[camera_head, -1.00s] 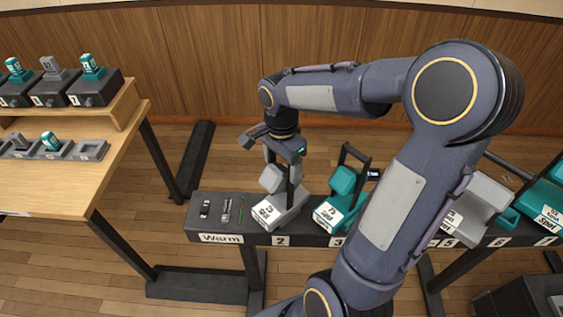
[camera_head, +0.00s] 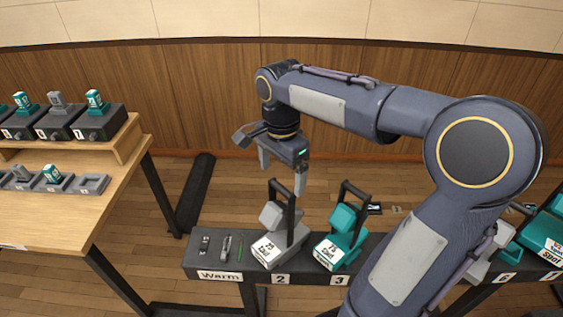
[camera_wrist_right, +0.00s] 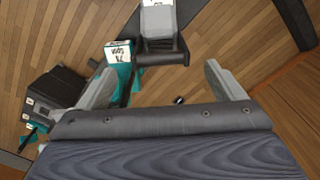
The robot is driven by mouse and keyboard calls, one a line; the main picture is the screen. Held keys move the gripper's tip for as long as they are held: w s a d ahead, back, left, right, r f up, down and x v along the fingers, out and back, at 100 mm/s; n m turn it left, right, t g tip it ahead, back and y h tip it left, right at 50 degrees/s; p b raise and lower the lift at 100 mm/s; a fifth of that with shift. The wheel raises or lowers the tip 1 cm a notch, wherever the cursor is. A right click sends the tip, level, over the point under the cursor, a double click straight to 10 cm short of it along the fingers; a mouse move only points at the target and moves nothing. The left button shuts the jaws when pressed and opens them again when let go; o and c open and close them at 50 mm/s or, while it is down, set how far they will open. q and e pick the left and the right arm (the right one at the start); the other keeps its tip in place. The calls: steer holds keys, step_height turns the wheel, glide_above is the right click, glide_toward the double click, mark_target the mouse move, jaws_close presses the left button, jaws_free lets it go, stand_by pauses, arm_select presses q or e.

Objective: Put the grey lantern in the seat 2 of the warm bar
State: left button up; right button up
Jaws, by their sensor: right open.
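The grey lantern (camera_head: 276,244), with a dark handle and a white label, stands upright at the position marked 2 on the dark bar labelled Warm (camera_head: 222,276). It also shows in the right wrist view (camera_wrist_right: 158,22) at the top. My right gripper (camera_head: 281,178) is open and empty above the lantern's handle, apart from it. Its two fingers show wide apart in the right wrist view (camera_wrist_right: 162,90). My left gripper does not show.
A teal lantern (camera_head: 340,240) stands at position 3, right beside the grey one. More grey and teal lanterns stand farther right, partly behind my arm. Small tools (camera_head: 225,244) lie on the bar's left end. A wooden desk (camera_head: 75,215) with fader modules stands at left.

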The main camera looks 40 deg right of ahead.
step_height(320, 180, up, 2)
steer(key=shift+s+a+r, duration=0.15)
steer(key=shift+s, duration=0.1)
steer(key=s+a+f+n+t+y, duration=0.2)
steer(key=s+a+f+n, duration=0.1)
steer(key=s+a+n, duration=0.2)
steer(key=s+a+f+n+t+y, duration=0.1)
steer(key=s+a+f+n+t, duration=0.2)
steer(key=s+n, duration=0.5)
steer(key=a+f+n, duration=0.1)
steer(key=a+n, duration=0.1)
steer(key=shift+s+a+t+y, duration=0.3)
steer(key=shift+y, duration=0.1)
